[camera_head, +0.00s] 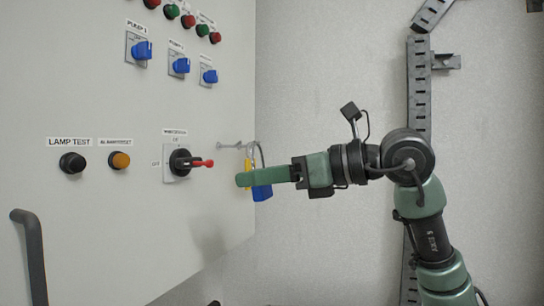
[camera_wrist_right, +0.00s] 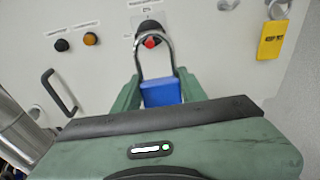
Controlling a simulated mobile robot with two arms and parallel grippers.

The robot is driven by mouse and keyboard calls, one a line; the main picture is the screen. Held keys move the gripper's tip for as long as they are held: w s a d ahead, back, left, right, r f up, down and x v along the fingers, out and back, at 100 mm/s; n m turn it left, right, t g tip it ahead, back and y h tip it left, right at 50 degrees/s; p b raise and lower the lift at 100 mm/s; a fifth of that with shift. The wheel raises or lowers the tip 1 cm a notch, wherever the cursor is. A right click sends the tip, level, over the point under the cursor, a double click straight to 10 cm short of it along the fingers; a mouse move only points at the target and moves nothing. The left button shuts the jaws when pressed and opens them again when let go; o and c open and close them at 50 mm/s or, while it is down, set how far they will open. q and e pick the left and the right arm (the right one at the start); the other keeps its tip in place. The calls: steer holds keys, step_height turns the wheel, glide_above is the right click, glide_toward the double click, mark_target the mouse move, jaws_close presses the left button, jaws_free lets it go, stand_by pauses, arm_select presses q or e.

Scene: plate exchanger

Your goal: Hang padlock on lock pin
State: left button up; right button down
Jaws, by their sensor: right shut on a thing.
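My right gripper (camera_head: 243,180) is shut on a blue padlock (camera_head: 262,191), whose shackle (camera_head: 257,152) points up. In the right wrist view the padlock body (camera_wrist_right: 161,92) sits between the fingers. Its shackle rises in front of the red handle (camera_wrist_right: 151,42) of a rotary switch; whether they touch cannot be told there. In the head view this red handle (camera_head: 203,163) is left of the padlock, with a gap between. A thin metal pin or hook (camera_head: 228,146) juts from the panel near the shackle. Which part is the lock pin is unclear. My left gripper is not in view.
A yellow tag (camera_wrist_right: 271,40) hangs right of the padlock in the right wrist view. The panel (camera_head: 120,230) carries blue switches (camera_head: 141,50), a black button (camera_head: 73,163), an orange button (camera_head: 120,160) and a dark handle (camera_head: 32,255). A perforated metal rail (camera_head: 419,85) runs up the wall.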

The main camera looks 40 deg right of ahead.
steer(key=shift+s+a+f, duration=0.1)
steer(key=shift+a+f, duration=0.25)
steer(key=shift+a, duration=0.45)
steer(key=shift+a+f, duration=0.15)
steer(key=shift+f, duration=0.05)
steer(key=shift+w+f, duration=0.15)
steer(key=shift+w, duration=0.05)
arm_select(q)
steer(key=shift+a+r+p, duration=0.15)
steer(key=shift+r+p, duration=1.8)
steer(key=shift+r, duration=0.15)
arm_select(e)
steer(key=x, duration=0.9)
steer(key=shift+w+d, duration=0.2)
steer(key=c, duration=0.7)
jaws_free()
